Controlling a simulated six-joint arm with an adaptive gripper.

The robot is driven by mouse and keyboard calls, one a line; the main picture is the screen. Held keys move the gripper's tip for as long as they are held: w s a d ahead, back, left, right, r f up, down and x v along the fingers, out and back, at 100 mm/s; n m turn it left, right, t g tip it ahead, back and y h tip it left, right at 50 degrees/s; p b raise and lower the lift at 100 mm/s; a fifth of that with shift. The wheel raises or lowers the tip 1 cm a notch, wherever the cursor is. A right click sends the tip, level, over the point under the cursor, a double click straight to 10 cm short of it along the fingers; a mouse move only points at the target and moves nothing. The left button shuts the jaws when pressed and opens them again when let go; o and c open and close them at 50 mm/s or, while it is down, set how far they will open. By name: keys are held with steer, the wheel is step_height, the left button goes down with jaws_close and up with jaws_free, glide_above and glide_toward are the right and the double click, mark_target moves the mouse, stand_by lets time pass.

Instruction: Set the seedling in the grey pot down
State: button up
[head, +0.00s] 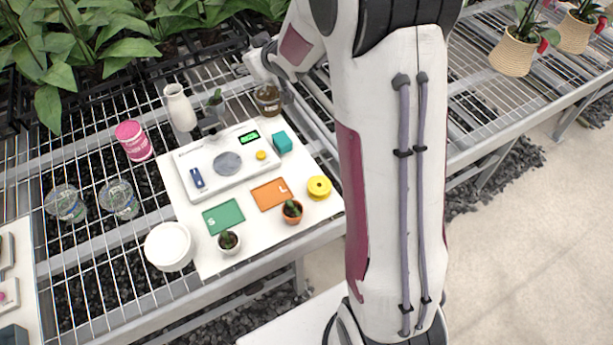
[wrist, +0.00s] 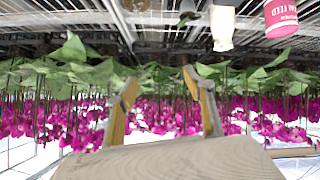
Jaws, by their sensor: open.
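A small green seedling in a grey pot (head: 217,108) is behind the scale, beside the white bottle, in the head view. Its base is partly hidden, so I cannot tell exactly what it rests on. In the wrist view my gripper (wrist: 159,77) has its two fingers spread, with nothing between them. In the head view my wrist is right of the grey pot, above the brown jar; the fingers are not clear there.
The white board (head: 211,265) holds a scale (head: 205,165), a teal block (head: 282,142) and a yellow spool (head: 319,188). Around it are the white bottle (head: 179,109), a pink tub (head: 133,141), a brown jar (head: 268,101), clear cups (head: 119,199) and white bowls (head: 169,246).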

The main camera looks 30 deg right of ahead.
steer(key=s+a+r+m+g+h, duration=0.1)
steer(key=s+r, duration=0.4)
steer(key=s, duration=0.4)
steer(key=s+a+r+m+g+h, duration=0.15)
steer(key=s+r, duration=0.35)
steer(key=s, duration=0.5)
steer(key=s+a+f+g+y, duration=0.1)
steer(key=s+a, duration=0.2)
steer(key=s, duration=0.8)
steer(key=s+a+f+g+y, duration=0.1)
steer(key=s+a+g, duration=0.1)
steer(key=s, duration=0.9)
steer(key=shift+s+a, duration=0.4)
steer(key=shift+a, duration=0.25)
